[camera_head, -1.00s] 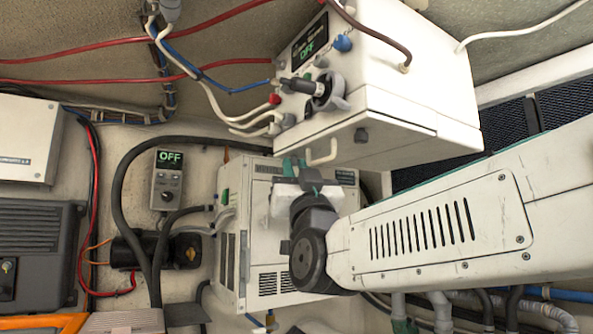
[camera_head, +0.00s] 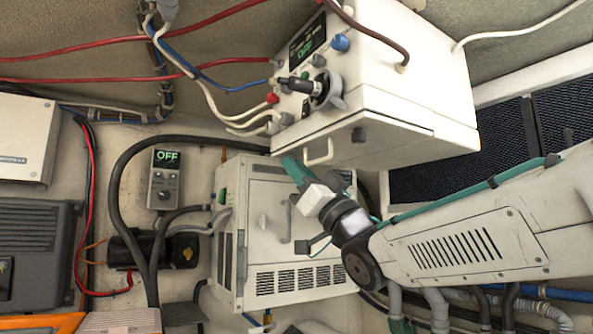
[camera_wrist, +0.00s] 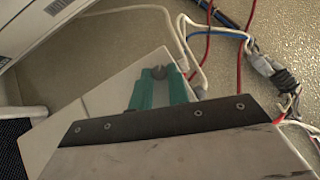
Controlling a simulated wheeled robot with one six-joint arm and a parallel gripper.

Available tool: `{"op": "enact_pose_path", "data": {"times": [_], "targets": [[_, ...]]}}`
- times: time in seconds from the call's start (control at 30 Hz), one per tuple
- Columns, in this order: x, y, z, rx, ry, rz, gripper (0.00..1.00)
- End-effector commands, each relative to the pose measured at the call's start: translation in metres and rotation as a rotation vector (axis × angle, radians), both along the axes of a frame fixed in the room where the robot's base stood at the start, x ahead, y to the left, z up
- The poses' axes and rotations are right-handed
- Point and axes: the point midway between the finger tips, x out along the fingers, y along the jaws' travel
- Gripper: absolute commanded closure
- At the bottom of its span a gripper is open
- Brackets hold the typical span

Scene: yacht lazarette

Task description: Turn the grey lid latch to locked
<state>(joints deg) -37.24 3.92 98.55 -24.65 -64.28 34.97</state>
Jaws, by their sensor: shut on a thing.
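My gripper (camera_head: 287,160), with teal fingers, points up and left. Its tips lie near the top edge of the lower white box (camera_head: 255,255), just below the bottom corner of the upper white box (camera_head: 425,85). In the wrist view the teal fingertips close on a small round dark-grey piece (camera_wrist: 160,73), which looks like the grey lid latch, in front of a white panel. The fingers hide its sides, so its turned position cannot be read. In the head view the held piece is hidden by the fingers.
The upper box has a dark-grey knob (camera_head: 359,134) and a white hook-shaped handle (camera_head: 320,153) close to my fingers. The lower box has a grey bar handle (camera_head: 287,219). A black hose (camera_head: 120,185) arches at left. Red, white and blue cables run to the upper box.

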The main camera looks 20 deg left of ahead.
Motion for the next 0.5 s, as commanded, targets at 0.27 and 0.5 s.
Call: {"op": "enact_pose_path", "data": {"times": [0.27,0.5], "targets": [[0.0067,-0.0016,-0.0007,0.0,-0.001,0.262,1.0],[0.0104,-0.0012,-0.0006,0.001,0.001,0.489,1.0]]}}
